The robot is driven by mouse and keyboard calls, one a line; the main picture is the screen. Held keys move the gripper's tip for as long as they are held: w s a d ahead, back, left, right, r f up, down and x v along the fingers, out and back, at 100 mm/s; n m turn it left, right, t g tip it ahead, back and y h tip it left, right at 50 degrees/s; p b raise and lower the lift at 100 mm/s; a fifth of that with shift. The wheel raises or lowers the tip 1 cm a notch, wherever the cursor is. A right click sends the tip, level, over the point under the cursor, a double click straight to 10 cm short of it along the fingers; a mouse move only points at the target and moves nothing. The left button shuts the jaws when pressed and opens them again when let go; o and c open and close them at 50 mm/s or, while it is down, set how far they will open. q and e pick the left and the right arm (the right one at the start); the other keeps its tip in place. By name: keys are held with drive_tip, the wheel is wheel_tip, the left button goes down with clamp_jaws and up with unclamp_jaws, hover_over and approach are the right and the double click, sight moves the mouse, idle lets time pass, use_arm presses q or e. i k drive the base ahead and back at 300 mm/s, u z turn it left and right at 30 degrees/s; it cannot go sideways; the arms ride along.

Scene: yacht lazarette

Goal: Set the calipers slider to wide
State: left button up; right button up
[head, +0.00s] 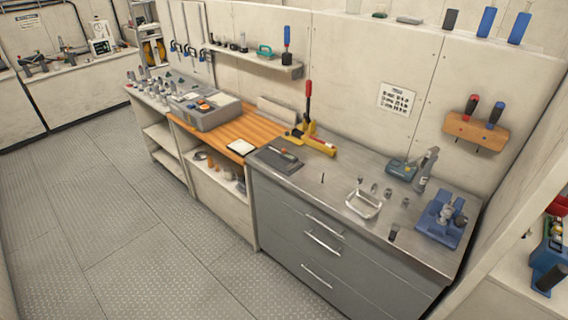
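I cannot make out the calipers with certainty. Neither of my grippers is in view.
A yellow tool with a red handle (308,103) stands behind the mat. Grey drawers (325,240) front the worktop. The floor (130,220) at left is clear.

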sight(286, 156)
drive_tip(key=z, duration=0.95)
drive_tip(key=i, duration=0.75)
drive_tip(key=u, duration=0.1)
